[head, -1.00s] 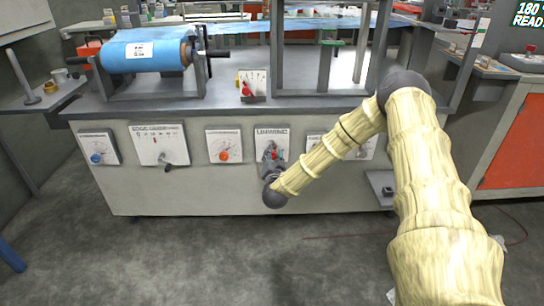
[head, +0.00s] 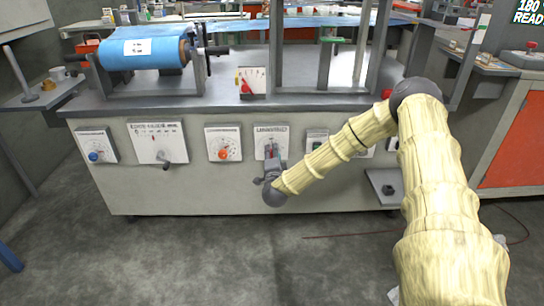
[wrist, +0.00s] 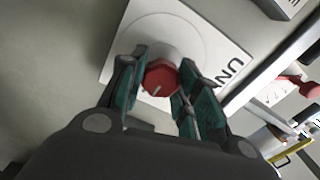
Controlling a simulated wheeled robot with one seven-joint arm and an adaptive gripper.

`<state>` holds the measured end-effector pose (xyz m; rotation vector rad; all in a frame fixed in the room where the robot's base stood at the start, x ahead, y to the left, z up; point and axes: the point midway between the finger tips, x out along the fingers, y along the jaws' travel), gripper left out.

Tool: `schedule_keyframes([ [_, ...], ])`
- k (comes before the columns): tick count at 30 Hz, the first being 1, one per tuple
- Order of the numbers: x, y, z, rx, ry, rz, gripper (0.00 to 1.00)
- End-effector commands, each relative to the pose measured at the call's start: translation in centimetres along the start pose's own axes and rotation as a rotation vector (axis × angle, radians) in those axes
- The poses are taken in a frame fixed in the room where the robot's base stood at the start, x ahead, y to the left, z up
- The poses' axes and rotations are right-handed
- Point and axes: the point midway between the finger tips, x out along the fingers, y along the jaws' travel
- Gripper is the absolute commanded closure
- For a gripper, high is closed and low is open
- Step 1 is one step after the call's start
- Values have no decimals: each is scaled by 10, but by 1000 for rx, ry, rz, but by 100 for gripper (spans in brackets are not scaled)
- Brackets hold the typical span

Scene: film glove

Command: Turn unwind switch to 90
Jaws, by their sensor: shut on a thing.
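The unwind switch is a red knob (wrist: 160,77) with a white pointer line on a white plate (wrist: 200,35), whose lettering "UN" shows in the wrist view. My gripper (wrist: 163,63) has its green-padded fingers on either side of the knob and is shut on it. In the head view my gripper (head: 273,163) is at the front of the unwind panel (head: 270,135) on the grey cabinet. It hides the knob there. The scale numbers are too small to read.
Above, a red-levered box (head: 251,82) stands on the countertop.

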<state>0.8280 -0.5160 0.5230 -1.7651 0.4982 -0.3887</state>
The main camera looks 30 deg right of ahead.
Motion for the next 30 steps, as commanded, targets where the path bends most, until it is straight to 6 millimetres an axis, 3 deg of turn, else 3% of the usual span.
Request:
schedule_keyframes([
  [18, 1, -2, 0, 40, -1, -3, 92],
  [19, 1, -2, 0, 40, -1, -3, 62],
  [22, 1, -1, 0, 39, 0, -2, 46],
  [30, 0, 0, -2, 38, 1, 0, 46],
])
